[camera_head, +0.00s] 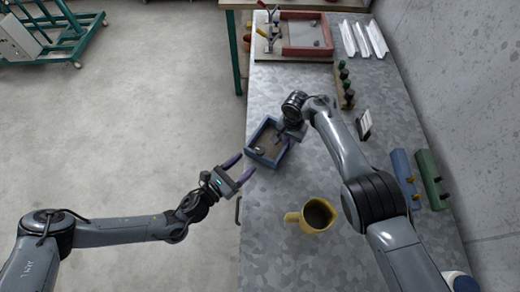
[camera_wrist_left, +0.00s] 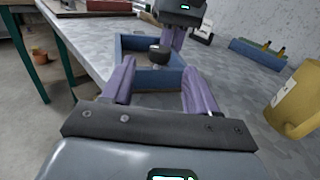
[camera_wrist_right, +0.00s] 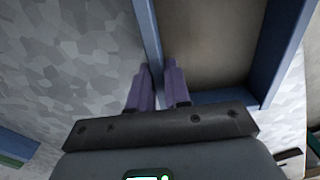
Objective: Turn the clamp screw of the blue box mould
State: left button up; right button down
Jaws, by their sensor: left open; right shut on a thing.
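The blue box mould (camera_head: 267,162) lies on the grey table near its left edge, open side up. A dark round knob (camera_head: 260,151) shows at its near left part, and the knob shows black with a grey top in the left wrist view (camera_wrist_left: 158,53); I cannot tell if it is the clamp screw. My right gripper (camera_head: 281,140) is shut on the mould's wall (camera_wrist_right: 149,35), one finger on each side. My left gripper (camera_head: 241,167) is open and empty, just left of the mould, its fingers pointing at the knob's side.
A yellow jug (camera_head: 299,217) stands nearer on the table. A blue piece (camera_head: 402,170) and a green piece (camera_head: 431,175) lie at the right. A rack with green-topped items (camera_head: 345,88) and a red-framed mould (camera_head: 303,52) are further back.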

aim_at(260, 150)
pick_arm(q)
jog(key=x, duration=0.8)
jog(key=c, duration=0.9)
jog(key=shift+c, duration=0.2)
jog(key=shift+w+m+g+h, duration=0.1)
jog(key=shift+m+g+h, duration=0.3)
jog(key=shift+m+h, duration=0.1)
jog(key=m+g+h, duration=0.3)
jog(key=g, duration=0.1)
jog(key=shift+m+g, duration=0.3)
jog(key=shift+g, duration=0.1)
jog(key=shift+m+g+h, duration=0.6)
jog(key=shift+m+g, duration=0.55)
jog(key=shift+g, duration=0.6)
jog(key=shift+m+g+h, duration=0.6)
jog(key=shift+m+g, duration=0.55)
jog(key=shift+g, duration=0.6)
